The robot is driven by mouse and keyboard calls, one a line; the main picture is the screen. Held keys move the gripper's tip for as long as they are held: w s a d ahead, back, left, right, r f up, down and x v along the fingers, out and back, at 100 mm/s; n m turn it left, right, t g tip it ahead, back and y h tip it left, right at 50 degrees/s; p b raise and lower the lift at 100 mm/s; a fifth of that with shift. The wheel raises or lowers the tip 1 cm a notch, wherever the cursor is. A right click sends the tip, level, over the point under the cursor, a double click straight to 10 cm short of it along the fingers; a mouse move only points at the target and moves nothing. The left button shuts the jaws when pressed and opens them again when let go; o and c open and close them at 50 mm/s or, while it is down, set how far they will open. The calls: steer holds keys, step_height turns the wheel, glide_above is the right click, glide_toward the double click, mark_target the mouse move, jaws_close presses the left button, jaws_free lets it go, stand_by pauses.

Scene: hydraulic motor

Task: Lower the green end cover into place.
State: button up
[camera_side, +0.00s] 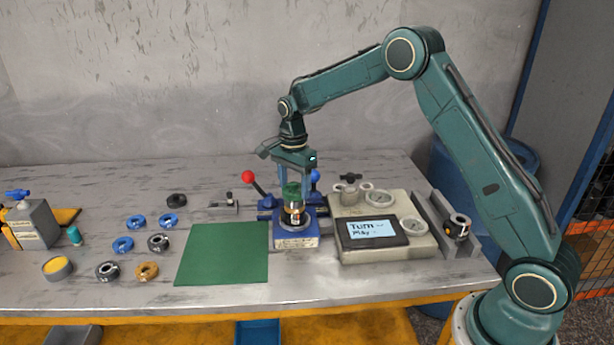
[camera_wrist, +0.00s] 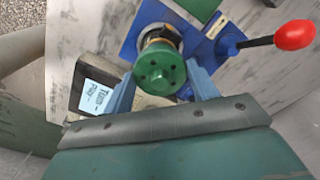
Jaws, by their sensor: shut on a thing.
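The green end cover (camera_side: 292,191) is between the fingers of my gripper (camera_side: 294,180), right above the motor stack (camera_side: 293,214) on the blue fixture (camera_side: 296,238). In the wrist view the green cover (camera_wrist: 160,70) shows its top face with several dark holes, and my gripper (camera_wrist: 163,88) has one blue finger at each side of it. The motor body (camera_wrist: 158,37) shows behind the cover, with a brassy band near its top. I cannot tell whether the cover touches the stack or hangs just above it.
A red-knobbed lever (camera_side: 248,177) stands left of the fixture; a blue-knobbed one (camera_side: 315,176) is behind it. A grey unit with a screen (camera_side: 370,233) stands close on the right. A green mat (camera_side: 224,254) lies empty on the left, with several rings (camera_side: 123,245) beyond it.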

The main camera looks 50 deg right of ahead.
steer(key=shift+f, duration=0.4)
stand_by(0.5)
steer(key=o, duration=1.6)
steer(key=shift+r, duration=0.1)
steer(key=shift+r, duration=2.55)
